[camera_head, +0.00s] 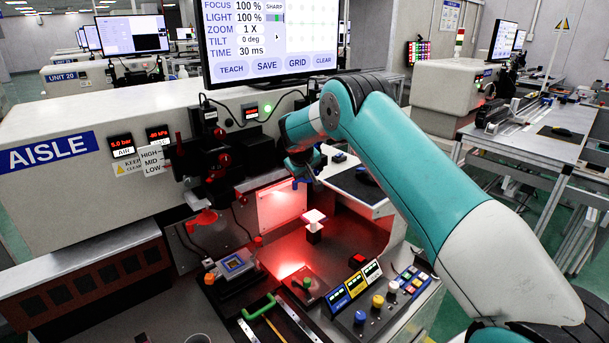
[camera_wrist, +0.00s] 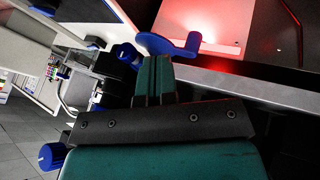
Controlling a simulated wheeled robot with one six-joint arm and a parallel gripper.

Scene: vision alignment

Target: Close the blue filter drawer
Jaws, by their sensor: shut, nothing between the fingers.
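My gripper (camera_wrist: 154,62) reaches up into the wrist view with its narrow teal fingers together and nothing between them. A blue lever-shaped part (camera_wrist: 168,43) lies just beyond the fingertips, in front of a red-lit panel; I cannot tell whether they touch. I cannot tell whether this blue part belongs to the blue filter drawer, and no drawer front is clearly visible. In the head view my gripper (camera_head: 303,172) hangs by the machine's red-lit opening, small and partly hidden by my arm.
A white-topped block (camera_head: 314,217) stands in the red-lit work area below my gripper. A control panel (camera_head: 378,298) with coloured knobs is at front right, a green handle (camera_head: 258,307) at front. Black and red optics (camera_head: 205,150) stand left of my gripper. A monitor (camera_head: 270,40) is above.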

